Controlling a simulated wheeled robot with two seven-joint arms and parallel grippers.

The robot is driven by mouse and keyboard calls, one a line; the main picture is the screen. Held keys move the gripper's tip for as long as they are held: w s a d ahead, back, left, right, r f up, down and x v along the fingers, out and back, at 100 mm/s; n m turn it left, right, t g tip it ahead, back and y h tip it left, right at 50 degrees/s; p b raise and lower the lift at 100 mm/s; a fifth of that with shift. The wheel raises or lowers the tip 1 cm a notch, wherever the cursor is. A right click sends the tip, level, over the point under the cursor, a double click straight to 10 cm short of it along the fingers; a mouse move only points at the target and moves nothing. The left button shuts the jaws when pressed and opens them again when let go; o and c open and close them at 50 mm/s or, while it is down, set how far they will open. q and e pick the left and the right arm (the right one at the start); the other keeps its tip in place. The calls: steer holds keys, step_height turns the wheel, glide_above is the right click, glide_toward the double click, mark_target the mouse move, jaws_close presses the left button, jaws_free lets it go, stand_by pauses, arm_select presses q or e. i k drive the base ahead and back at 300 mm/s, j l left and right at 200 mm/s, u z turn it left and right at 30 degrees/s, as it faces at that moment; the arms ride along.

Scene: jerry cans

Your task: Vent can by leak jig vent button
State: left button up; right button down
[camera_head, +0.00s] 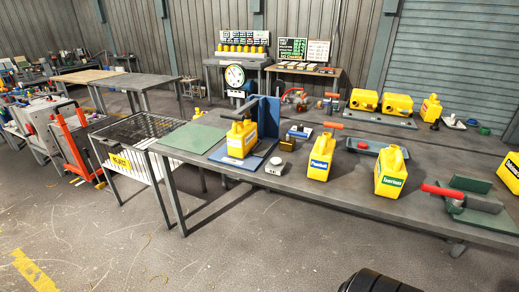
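The leak jig stands near the left end of the long grey table, with a blue base plate (219,154), a blue upright wall (268,115) and a round dial gauge (235,76) on top. A yellow jerry can (241,140) with a white label stands upright on the jig's base, under the gauge. A small pale box (276,166) with a dark spot on top sits at the base's front right; it may be the vent button, but it is too small to tell. The gauge reading is illegible.
A yellow can with a blue label (320,160) and one with a green label (390,175) stand to the right. A red-handled tool (440,191) lies farther right. A green mat (190,139) lies left of the jig. The floor in front (250,235) is clear.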

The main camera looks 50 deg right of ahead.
mark_target(276, 161)
steer(key=i+j+z, duration=0.1)
steer(key=i+z, duration=0.35)
steer(key=i+j+z, duration=0.25)
steer(key=i+z, duration=0.2)
steer(key=i+j+z, duration=0.8)
steer(key=j, duration=0.25)
steer(key=k, duration=0.05)
